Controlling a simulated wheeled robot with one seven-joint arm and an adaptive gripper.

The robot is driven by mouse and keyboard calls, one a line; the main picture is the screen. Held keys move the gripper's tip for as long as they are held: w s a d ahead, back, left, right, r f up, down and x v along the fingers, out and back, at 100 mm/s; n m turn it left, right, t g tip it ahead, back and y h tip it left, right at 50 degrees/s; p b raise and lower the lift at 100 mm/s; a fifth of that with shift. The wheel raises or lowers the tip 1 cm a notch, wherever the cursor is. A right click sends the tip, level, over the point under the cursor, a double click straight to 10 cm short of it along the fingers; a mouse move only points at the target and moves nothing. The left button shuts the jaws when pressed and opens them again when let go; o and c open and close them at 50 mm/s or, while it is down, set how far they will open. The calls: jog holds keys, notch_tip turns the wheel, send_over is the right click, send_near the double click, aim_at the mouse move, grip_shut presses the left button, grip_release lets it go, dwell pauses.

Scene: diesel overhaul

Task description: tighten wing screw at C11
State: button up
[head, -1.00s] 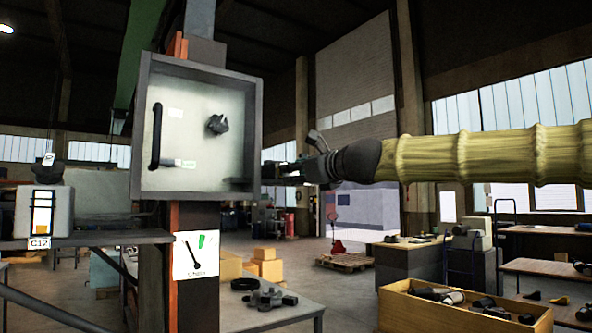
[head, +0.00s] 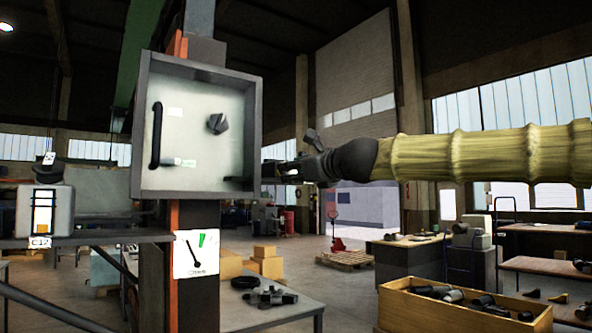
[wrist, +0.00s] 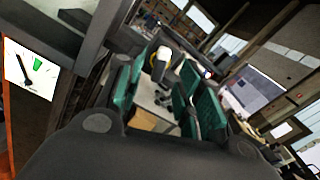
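A grey open-fronted cabinet (head: 255,130) is fixed to the column at left centre in the head view. On its pale panel is a dark winged knob (head: 217,123), which may be the wing screw; no C11 label is readable. My gripper (head: 270,172) is just right of the cabinet's right wall, pointing left, well apart from the knob. In the wrist view my gripper (wrist: 163,85) shows green finger pads spread apart with nothing held between them. The knob does not show in the wrist view.
The cabinet also holds a black vertical handle (head: 156,136) and a small grey lever (head: 178,162). A dial card (head: 196,253) hangs below it. A unit labelled C12 (head: 45,212) stands on the left shelf. A wooden crate of parts (head: 400,305) is at lower right.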

aim_at(287, 172)
jog(key=shift+x, duration=0.8)
jog(key=shift+w+a, duration=0.15)
jog(key=shift+w+a+p, duration=0.3)
jog(key=shift+w, duration=0.15)
grip_shut()
jog(key=m+b, duration=0.1)
jog(key=m, duration=0.1)
jog(key=shift+f+m, duration=0.15)
jog(key=shift+m, duration=1.25)
jog(key=shift+b, duration=0.35)
